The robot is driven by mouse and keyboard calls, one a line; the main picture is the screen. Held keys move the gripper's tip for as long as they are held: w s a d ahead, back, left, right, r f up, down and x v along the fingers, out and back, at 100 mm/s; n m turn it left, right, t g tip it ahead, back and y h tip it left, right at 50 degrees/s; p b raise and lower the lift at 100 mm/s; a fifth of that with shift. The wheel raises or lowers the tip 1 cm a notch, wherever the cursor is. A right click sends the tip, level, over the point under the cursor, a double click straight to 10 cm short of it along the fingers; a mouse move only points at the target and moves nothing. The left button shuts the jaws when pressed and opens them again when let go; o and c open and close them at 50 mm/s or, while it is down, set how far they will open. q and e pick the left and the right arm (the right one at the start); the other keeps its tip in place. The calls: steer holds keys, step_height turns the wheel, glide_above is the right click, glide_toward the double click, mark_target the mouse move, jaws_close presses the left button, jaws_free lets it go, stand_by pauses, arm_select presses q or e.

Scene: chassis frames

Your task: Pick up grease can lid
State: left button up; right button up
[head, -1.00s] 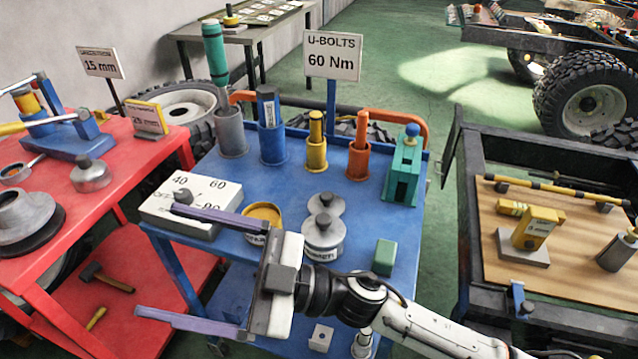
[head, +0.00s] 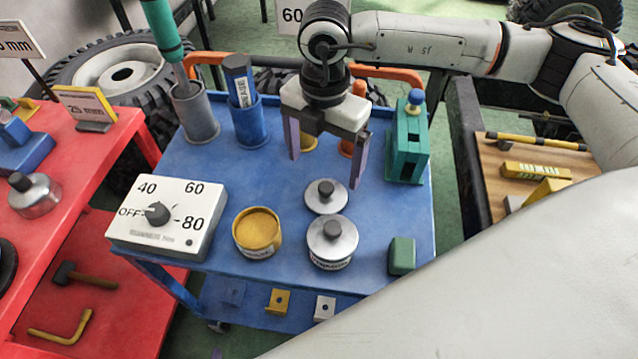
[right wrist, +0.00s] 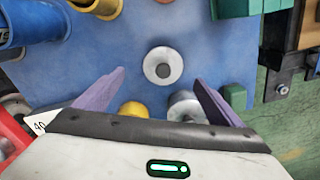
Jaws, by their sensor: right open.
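A round silver lid with a dark knob (head: 325,196) lies flat on the blue cart top, behind a lidded silver can (head: 332,243). An open can filled with yellow grease (head: 257,232) stands to its left. My right gripper (head: 325,172) is open and empty, pointing down above and just behind the lid. In the right wrist view the lid (right wrist: 163,66) shows between the two purple fingers (right wrist: 159,80), apart from both. The yellow can (right wrist: 133,108) and silver can (right wrist: 185,104) are partly hidden there by the gripper body. My left gripper is not in view.
A white dial box (head: 160,222) stands at the cart's left front, and a green block (head: 402,255) at the right. Blue (head: 247,118) and grey (head: 195,120) holders and a green stand (head: 408,145) line the back. Bare blue surface lies left of the lid.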

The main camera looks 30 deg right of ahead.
mark_target(326, 187)
steer(key=shift+s+f, duration=0.4)
steer(key=shift+f, duration=0.55)
steer(key=shift+w+f, duration=0.1)
steer(key=shift+f, duration=0.25)
step_height(326, 187, down, 5)
steer(key=shift+d+p, duration=0.1)
steer(key=shift+p, duration=0.45)
steer(key=shift+c, duration=0.2)
steer(key=c, duration=1.1)
